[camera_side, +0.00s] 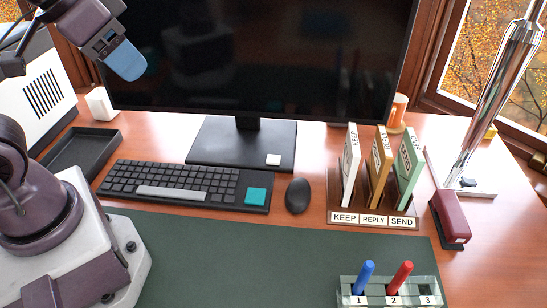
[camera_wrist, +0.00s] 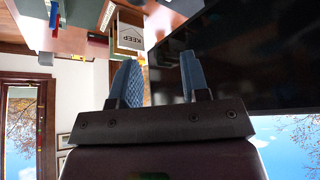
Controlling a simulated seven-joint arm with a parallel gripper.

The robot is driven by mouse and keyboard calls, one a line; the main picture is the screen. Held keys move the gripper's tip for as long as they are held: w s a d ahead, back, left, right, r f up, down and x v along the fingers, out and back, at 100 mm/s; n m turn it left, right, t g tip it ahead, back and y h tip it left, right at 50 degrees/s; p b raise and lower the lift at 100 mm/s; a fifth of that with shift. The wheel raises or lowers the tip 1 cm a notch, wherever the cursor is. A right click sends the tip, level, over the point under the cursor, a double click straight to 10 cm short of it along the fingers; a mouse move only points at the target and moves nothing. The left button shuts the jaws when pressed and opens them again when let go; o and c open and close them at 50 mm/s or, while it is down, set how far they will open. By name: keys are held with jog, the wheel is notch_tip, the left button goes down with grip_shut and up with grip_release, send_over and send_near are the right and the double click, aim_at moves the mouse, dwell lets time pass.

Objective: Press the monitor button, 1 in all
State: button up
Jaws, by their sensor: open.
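The large black monitor (camera_side: 260,50) stands at the back of the desk with a dark screen. A small white square piece (camera_side: 273,160) sits on the front right of its dark stand foot (camera_side: 225,143); it looks like a button. My gripper (camera_side: 125,62) is at the upper left, high in front of the monitor's left part, well apart from the white piece. In the wrist view my gripper (camera_wrist: 158,80) has its two blue fingers apart with nothing between them. The monitor (camera_wrist: 235,60) fills the right of that view; the white piece cannot be made out there.
A keyboard (camera_side: 170,185) with a teal key and a mouse (camera_side: 298,195) lie before the monitor. A card holder (camera_side: 374,219), red stapler (camera_side: 451,219) and metal lamp (camera_side: 495,90) stand to the right. A pen stand (camera_side: 385,291) is in front. A dark tray (camera_side: 80,150) lies left.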

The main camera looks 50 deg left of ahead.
grip_shut()
dwell(1.5)
